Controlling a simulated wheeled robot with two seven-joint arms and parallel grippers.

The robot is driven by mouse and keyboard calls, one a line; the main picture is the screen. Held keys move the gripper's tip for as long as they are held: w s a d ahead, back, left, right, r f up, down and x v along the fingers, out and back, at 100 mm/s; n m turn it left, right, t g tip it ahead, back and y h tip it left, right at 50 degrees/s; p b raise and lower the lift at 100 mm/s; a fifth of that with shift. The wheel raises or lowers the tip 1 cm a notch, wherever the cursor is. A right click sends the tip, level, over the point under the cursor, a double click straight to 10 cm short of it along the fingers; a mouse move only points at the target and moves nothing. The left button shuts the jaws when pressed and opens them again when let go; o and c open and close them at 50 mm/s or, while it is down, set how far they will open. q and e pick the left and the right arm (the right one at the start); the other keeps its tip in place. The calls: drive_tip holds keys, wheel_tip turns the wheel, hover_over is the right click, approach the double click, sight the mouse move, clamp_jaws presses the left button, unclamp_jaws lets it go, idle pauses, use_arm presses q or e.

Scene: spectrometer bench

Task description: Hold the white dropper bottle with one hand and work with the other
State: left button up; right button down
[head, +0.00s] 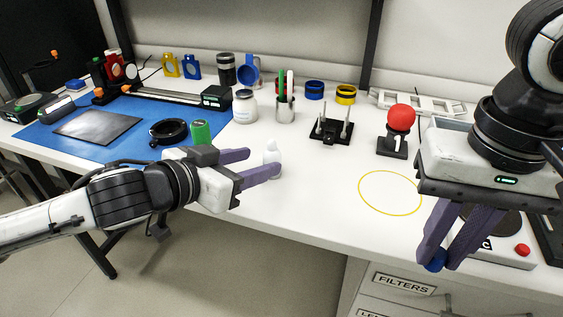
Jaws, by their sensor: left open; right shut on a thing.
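The white dropper bottle (272,152) stands upright on the white bench near its front edge. My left gripper (264,163) is open, with its purple fingers pointing right at the bottle. The nearer finger covers the bottle's lower part; I cannot tell whether either finger touches it. My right gripper (442,262) is at the right, in front of the bench edge and above the drawers. It is shut on a small blue rounded thing (435,261), mostly hidden by the fingers.
A yellow ring (391,173) marks clear bench between the grippers. Behind it stand a red ball on a black stand (401,118) and a black holder with posts (331,130). A pen cup (285,107), white jar (245,107) and green cylinder (200,132) stand behind my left gripper.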

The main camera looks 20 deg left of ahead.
sight(266, 159)
use_arm(q)
drive_tip(key=shift+w, duration=0.1)
drive_tip(key=x, duration=0.5)
drive_tip(key=shift+d, duration=0.25)
use_arm(e)
drive_tip(key=shift+r, duration=0.1)
use_arm(q)
drive_tip(key=c, duration=1.1)
drive_tip(key=shift+c, duration=0.2)
